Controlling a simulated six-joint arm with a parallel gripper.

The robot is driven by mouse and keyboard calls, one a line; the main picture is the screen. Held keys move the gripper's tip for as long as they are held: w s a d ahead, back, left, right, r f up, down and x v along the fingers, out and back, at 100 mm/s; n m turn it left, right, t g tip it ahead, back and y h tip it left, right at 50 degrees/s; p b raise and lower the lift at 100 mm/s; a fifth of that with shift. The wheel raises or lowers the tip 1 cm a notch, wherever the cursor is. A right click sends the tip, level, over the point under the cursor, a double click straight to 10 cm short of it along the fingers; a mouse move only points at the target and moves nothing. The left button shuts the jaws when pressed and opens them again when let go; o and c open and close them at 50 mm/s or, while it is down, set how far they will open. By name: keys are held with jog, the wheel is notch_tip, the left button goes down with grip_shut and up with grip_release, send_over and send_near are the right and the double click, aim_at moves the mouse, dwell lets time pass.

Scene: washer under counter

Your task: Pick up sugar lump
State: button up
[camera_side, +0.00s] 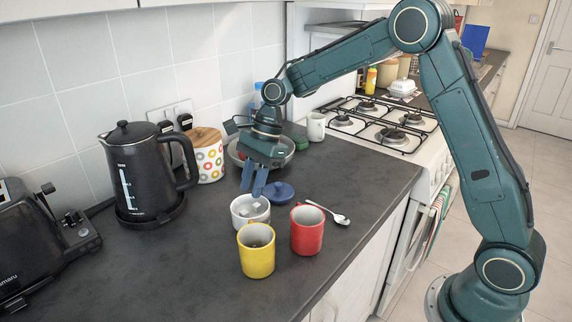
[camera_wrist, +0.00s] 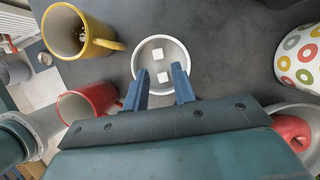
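Two white sugar lumps show in the wrist view, one nearer my gripper (camera_wrist: 163,77) and one farther (camera_wrist: 157,57). They lie in a small white bowl (camera_wrist: 138,58), which stands on the counter in the side view (camera_side: 236,218). My gripper (camera_side: 253,192) points down just above the bowl. Its two blue fingers (camera_wrist: 159,80) are apart, with nothing between their tips that I can see held. In the wrist view the fingertips overlap the near rim of the bowl. How high they are above the lumps is hard to tell.
A yellow mug (camera_side: 257,255) and a red mug (camera_side: 307,232) stand close in front of the bowl. A blue lid (camera_side: 279,193) and a spoon (camera_side: 330,212) lie to its right. A grey bowl (camera_side: 287,157), a dotted jar (camera_side: 207,160) and a black kettle (camera_side: 140,175) stand behind.

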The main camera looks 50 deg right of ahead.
aim_at(245, 211)
jog(key=shift+f, duration=0.15)
jog(key=shift+x, duration=2.55)
jog(key=shift+s+a, duration=0.1)
grip_shut()
